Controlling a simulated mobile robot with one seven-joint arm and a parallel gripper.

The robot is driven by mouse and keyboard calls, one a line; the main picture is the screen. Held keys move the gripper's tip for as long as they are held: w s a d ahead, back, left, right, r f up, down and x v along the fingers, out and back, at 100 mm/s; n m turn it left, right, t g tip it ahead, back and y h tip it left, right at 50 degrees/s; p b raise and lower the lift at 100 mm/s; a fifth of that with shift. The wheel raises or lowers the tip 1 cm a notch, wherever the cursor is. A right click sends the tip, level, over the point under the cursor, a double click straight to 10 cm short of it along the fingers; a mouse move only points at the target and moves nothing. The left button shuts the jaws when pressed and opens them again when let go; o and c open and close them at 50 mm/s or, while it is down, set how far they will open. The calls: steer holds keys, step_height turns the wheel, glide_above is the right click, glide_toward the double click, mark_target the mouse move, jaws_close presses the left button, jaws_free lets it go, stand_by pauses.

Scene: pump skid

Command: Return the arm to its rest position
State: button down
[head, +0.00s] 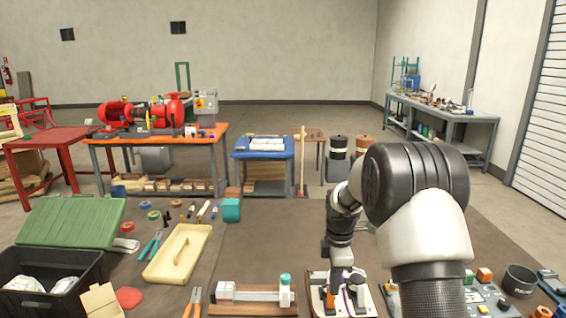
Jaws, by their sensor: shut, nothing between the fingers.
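My arm rises from the lower right of the head view, bends at a large black elbow, and hangs down over the bench. My gripper (341,284) is at its lower end, small and dark, pointing down above a white board (368,301) with purple and orange parts. It is shut and nothing shows between its fingers. I cannot tell whether the fingertips touch the board or its parts. My upper arm hides part of the bench to the right.
A clamp-like fixture (252,293) lies left of my gripper. A panel with coloured blocks (485,294) and a dark cup (519,281) are at right. A yellow tray (178,252), black bin (85,267) and green lid (72,221) are at left. The bench behind my gripper looks mostly clear.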

steer(key=shift+r, duration=0.35)
steer(key=s+r+m+t+p, duration=0.15)
steer(key=s+r+m, duration=0.35)
steer(key=r, duration=0.6)
steer(key=s+r+m+t+p, duration=0.1)
steer(key=s+r+m+p, duration=0.1)
steer(key=s+r, duration=0.6)
steer(key=s+r+m+t+p, duration=0.1)
steer(key=s+r+m+p, duration=0.1)
steer(key=s+r+m, duration=0.3)
steer(key=s+r+m+t+p, duration=0.2)
steer(key=s+r+m, duration=0.3)
steer(key=s, duration=0.7)
steer(key=shift+s+r+m, duration=0.35)
steer(key=shift+s+m, duration=0.05)
steer(key=shift+m, duration=0.1)
